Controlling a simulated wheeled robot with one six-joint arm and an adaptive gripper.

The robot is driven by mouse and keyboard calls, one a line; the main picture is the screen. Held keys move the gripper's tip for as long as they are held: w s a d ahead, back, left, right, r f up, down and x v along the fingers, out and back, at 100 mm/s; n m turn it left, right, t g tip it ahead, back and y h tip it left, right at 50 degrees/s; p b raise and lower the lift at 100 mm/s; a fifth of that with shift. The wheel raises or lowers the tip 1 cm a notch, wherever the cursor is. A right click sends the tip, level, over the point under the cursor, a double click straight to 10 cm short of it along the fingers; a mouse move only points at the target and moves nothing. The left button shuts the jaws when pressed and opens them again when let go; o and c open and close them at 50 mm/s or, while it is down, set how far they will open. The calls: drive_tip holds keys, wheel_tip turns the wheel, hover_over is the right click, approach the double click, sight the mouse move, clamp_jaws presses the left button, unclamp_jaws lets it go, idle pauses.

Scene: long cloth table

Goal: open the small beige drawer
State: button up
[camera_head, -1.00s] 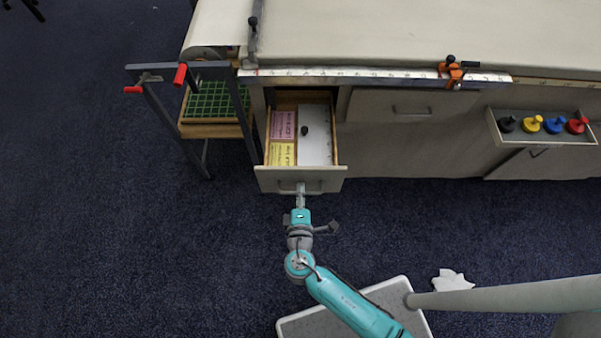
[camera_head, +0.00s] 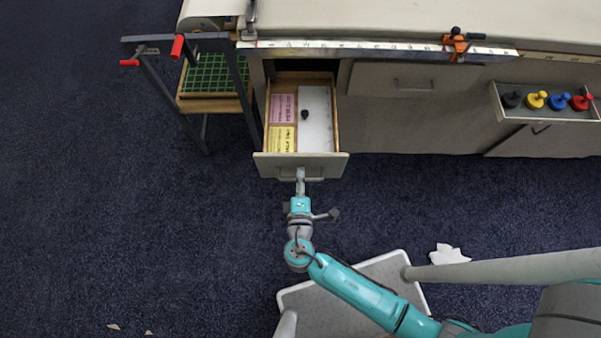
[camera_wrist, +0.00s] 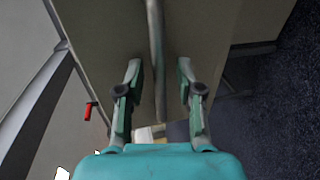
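The small beige drawer (camera_head: 272,168) stands pulled out from the cabinet under the table, at upper middle of the head view. A pink card (camera_head: 282,108), a yellow card (camera_head: 282,139) and a white panel with a dark knob (camera_head: 317,125) show inside. My gripper (camera_head: 300,178) is at the handle on the drawer's front. In the wrist view my gripper (camera_wrist: 159,75) has its fingers spread, one on each side of the bar handle (camera_wrist: 156,45). Gaps show between the bar and both fingers. Contact with the bar cannot be made out.
A dark metal frame with red grips (camera_head: 177,46) and a green grid tray (camera_head: 212,76) stand left of the drawer. A shelf (camera_head: 545,114) with coloured knobs is at right.

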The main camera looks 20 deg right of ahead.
drive_tip(key=v, duration=0.7)
drive_tip(key=shift+s, duration=0.25)
idle(0.3)
drive_tip(key=shift+a, duration=0.1)
idle(0.5)
